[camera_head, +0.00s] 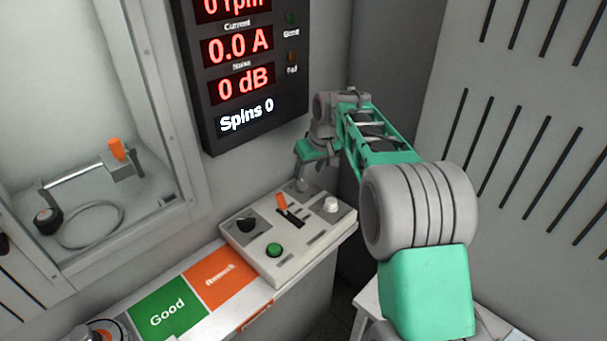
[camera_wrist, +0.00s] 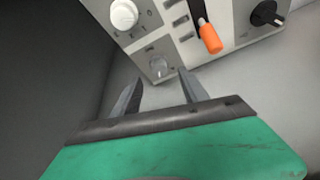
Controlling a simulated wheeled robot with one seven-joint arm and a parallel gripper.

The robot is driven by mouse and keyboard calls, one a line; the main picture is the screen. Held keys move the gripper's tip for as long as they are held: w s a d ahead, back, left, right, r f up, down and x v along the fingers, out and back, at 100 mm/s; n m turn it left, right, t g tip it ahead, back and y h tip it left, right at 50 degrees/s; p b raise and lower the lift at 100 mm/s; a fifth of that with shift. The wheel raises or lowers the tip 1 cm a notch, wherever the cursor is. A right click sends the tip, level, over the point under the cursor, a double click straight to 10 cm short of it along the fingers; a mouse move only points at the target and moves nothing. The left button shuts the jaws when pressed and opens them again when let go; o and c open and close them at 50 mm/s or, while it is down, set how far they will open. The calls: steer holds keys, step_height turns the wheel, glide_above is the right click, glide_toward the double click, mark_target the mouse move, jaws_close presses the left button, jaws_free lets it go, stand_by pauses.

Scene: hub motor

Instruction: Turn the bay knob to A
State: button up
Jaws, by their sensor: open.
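A control panel (camera_head: 306,240) on the bench carries a black knob (camera_head: 246,224), a white knob (camera_head: 331,204), an orange lever (camera_head: 281,203) and a green button (camera_head: 274,250). My gripper (camera_head: 301,184) is over the panel's back edge. In the wrist view my gripper (camera_wrist: 160,77) is open, with its fingertips near a small pale round knob (camera_wrist: 160,66); contact cannot be told. The white knob (camera_wrist: 124,14) with marks around it is at upper left, the orange lever (camera_wrist: 210,38) at upper right, the black knob (camera_wrist: 266,13) farther right. Labels are too blurred to tell which is the bay knob.
A dark display (camera_head: 240,75) on the wall reads 0.0 A, 0 dB and Spins 0. A green Good pad (camera_head: 167,311) and an orange pad (camera_head: 222,272) lie left of the panel. A glazed bay (camera_head: 90,190) at left holds an orange-handled clamp.

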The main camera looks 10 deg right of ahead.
mark_target(303, 182)
steer(key=x, duration=0.4)
steer(key=w+x, duration=0.1)
steer(key=x, duration=0.3)
steer(key=shift+r, duration=0.1)
jaws_close()
stand_by(0.4)
